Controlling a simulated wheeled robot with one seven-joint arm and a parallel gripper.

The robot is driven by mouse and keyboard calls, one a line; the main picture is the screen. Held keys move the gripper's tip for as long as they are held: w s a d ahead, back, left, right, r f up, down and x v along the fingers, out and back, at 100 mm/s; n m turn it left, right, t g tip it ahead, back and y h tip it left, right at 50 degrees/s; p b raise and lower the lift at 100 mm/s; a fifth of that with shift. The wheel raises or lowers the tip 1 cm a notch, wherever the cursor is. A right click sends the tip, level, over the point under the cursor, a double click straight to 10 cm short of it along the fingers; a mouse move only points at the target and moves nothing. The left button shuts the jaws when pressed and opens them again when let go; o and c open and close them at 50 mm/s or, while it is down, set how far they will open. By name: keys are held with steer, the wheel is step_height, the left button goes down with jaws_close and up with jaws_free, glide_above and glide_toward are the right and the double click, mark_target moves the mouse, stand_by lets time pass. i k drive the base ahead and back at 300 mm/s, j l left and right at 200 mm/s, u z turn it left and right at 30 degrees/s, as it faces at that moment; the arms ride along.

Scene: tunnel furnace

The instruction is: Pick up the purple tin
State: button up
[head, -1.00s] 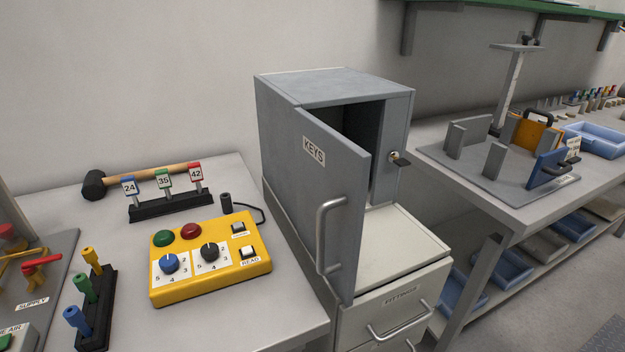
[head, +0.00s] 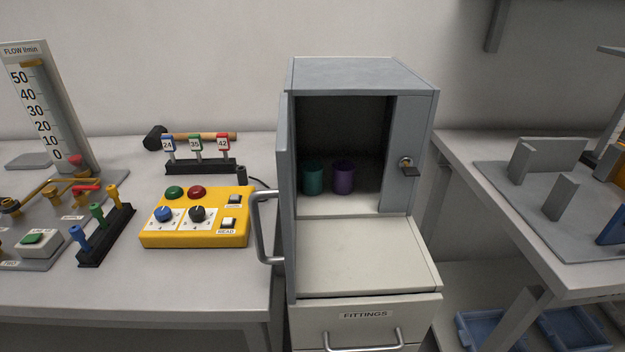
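The purple tin (head: 343,177) stands upright inside the grey key cabinet (head: 362,74), toward the middle of its floor. A teal tin (head: 313,178) stands close beside it on the left. The cabinet door (head: 287,195) is swung open toward me and is seen nearly edge-on, with its handle (head: 264,228) on the left. A key (head: 408,168) sits in the lock on the cabinet's right front panel. My gripper is not in view.
The cabinet stands on a drawer unit labelled FITTINGS (head: 365,315), with a bare pale top (head: 360,252) before the opening. A yellow control box (head: 196,217) lies on the left bench. A right bench (head: 465,160) holds a grey fixture plate.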

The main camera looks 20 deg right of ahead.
mark_target(342, 169)
steer(key=i+j+z, duration=0.1)
steer(key=z, duration=0.3)
steer(key=j+z, duration=0.2)
steer(key=z, duration=0.25)
steer(key=j+z, duration=0.15)
steer(key=z, duration=0.25)
steer(key=j+z, duration=0.2)
steer(key=z, duration=0.2)
steer(key=j+z, duration=0.15)
steer(key=j, duration=0.3)
steer(key=k+j+z, duration=0.1)
steer(key=j, duration=0.4)
steer(key=k+j+z, duration=0.15)
steer(key=j, duration=0.3)
steer(key=j+z, duration=0.1)
steer(key=j, duration=0.35)
